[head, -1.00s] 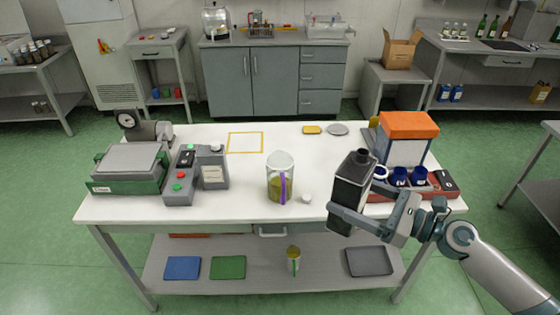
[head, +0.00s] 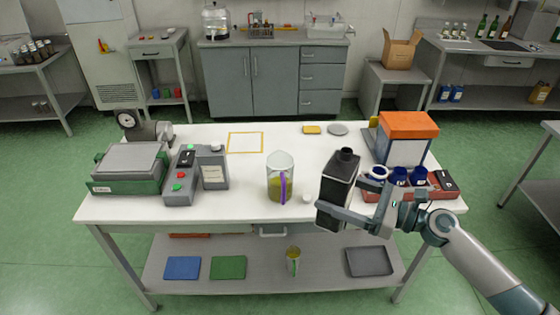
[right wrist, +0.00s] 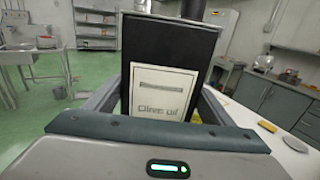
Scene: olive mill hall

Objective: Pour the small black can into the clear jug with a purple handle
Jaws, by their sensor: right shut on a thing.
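The small black can (head: 339,184) is in my right gripper (head: 345,216), held in front of the table's right half. It is nearly upright, with its dark neck at the top. In the right wrist view the can (right wrist: 168,50) fills the middle, with a pale label, between the two fingers (right wrist: 160,105). The clear jug (head: 279,178) with a purple handle stands on the table to the left of the can, apart from it. My left gripper is not in view.
A small white cap (head: 307,198) lies between jug and can. A grey control box (head: 180,185) and green scale (head: 130,168) stand left.

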